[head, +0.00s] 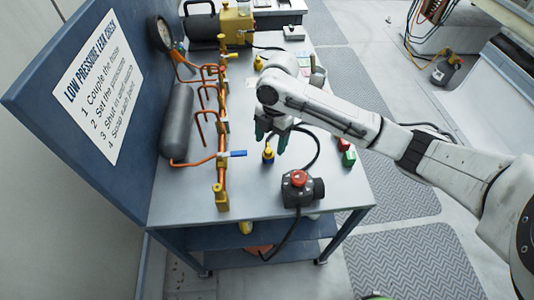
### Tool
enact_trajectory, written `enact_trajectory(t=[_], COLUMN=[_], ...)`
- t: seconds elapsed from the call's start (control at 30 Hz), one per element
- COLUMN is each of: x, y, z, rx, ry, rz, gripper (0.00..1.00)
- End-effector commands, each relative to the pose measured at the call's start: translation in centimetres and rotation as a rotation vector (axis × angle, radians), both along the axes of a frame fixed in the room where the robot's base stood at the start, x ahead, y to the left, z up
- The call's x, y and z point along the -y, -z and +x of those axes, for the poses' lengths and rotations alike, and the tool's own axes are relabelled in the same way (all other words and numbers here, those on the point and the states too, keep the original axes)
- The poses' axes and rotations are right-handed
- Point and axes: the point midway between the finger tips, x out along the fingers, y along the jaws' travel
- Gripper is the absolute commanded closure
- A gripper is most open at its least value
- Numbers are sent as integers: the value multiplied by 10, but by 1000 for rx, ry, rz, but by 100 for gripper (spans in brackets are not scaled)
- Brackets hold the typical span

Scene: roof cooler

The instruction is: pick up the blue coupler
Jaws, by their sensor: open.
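The fingers and arm hide part of the area around the coupler. I cannot tell whether the fingers touch it.
A copper manifold (222,140) with a blue-handled valve stands left of the coupler. A dark box with a red button (299,177) sits in front. Green (348,158) and red (343,144) pieces lie right. A black hose (316,150) curves nearby. A grey cylinder (176,122) stands at left.

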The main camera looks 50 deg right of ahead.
Motion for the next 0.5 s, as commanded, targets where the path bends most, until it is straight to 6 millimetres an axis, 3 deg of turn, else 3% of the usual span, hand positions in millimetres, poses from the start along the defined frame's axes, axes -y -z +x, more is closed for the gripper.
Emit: enact_trajectory(t=[0.5], x=[-10], y=[52], z=[2], rx=[1], ry=[0], rz=[0], gripper=[30])
